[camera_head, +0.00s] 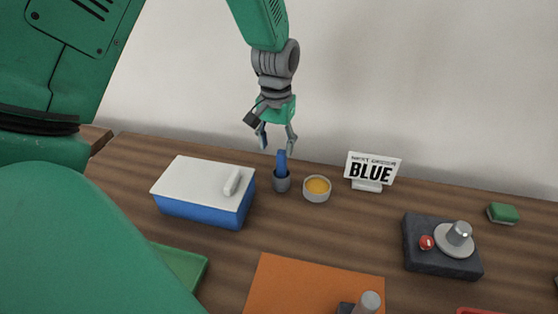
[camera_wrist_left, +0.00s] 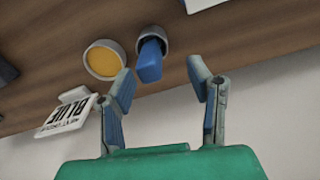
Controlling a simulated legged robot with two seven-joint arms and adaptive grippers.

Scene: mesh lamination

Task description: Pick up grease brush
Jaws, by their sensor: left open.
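The grease brush (camera_head: 281,163) has a blue handle and stands upright in a small grey cup (camera_head: 282,183) on the table. My left gripper (camera_head: 277,148) is open and empty, pointing down just above the top of the handle. In the left wrist view the brush handle (camera_wrist_left: 149,62) shows ahead of and between the open fingers (camera_wrist_left: 165,88), with no finger seen touching it. The brush's lower end is hidden inside the cup. A grey bowl of yellow grease (camera_head: 317,187) stands just right of the cup. My right gripper is not in view.
A blue box with a white lid (camera_head: 205,185) stands close left of the cup. A "BLUE" sign (camera_head: 371,171) stands to the right. A dark device (camera_head: 442,246), a green block (camera_head: 502,213), an orange mat (camera_head: 305,288) and a green tray (camera_head: 180,267) lie around. Table between cup and mat is clear.

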